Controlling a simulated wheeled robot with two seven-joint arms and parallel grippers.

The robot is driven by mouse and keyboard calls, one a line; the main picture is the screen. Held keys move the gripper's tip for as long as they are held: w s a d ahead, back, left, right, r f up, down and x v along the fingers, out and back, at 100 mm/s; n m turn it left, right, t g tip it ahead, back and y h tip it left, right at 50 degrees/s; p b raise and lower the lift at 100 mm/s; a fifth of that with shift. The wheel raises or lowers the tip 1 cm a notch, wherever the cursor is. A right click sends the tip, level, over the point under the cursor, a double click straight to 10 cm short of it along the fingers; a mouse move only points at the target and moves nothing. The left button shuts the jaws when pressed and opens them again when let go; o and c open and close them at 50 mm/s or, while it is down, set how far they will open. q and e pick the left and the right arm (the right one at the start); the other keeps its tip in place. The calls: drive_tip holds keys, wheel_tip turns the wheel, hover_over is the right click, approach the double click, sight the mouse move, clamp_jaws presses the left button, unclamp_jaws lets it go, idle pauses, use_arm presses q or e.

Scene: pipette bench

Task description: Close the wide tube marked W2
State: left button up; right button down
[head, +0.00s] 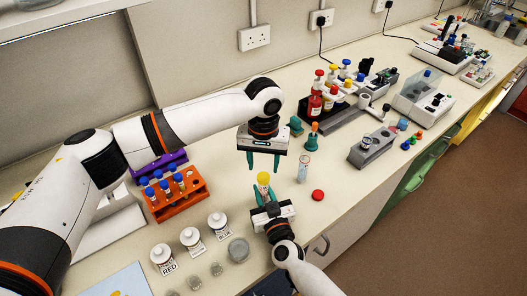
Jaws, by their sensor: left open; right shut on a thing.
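My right gripper (264,194) is shut on a small wide tube (264,189) with a yellow cap (263,178) at its top. The tube looks upright; its lower part is hidden by the fingers, and I cannot read a W2 mark or tell how tightly the cap sits. My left gripper (263,163) is open and empty, fingers pointing down, just above and behind the yellow cap. A clear tube (303,170) stands upright to the right of the grippers. A red cap (318,195) lies on the bench near it.
An orange rack (178,204) with blue-capped tubes stands left, before a purple rack (150,168). White labelled bottles (190,238) and a grey round dish (239,250) are at the front left. A grey block (372,148) and red-filled bottles (315,105) stand to the right.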

sight(263, 176)
use_arm(q)
drive_tip(key=shift+f, duration=2.05)
drive_tip(key=shift+c, duration=0.2)
drive_tip(key=c, duration=1)
drive_tip(key=m, duration=0.3)
drive_tip(key=shift+m, duration=0.3)
drive_tip(key=m, duration=0.3)
drive_tip(key=shift+m, duration=0.4)
drive_tip(key=m, duration=0.3)
drive_tip(key=shift+m, duration=0.4)
drive_tip(key=m, duration=0.4)
drive_tip(key=o, duration=1.1)
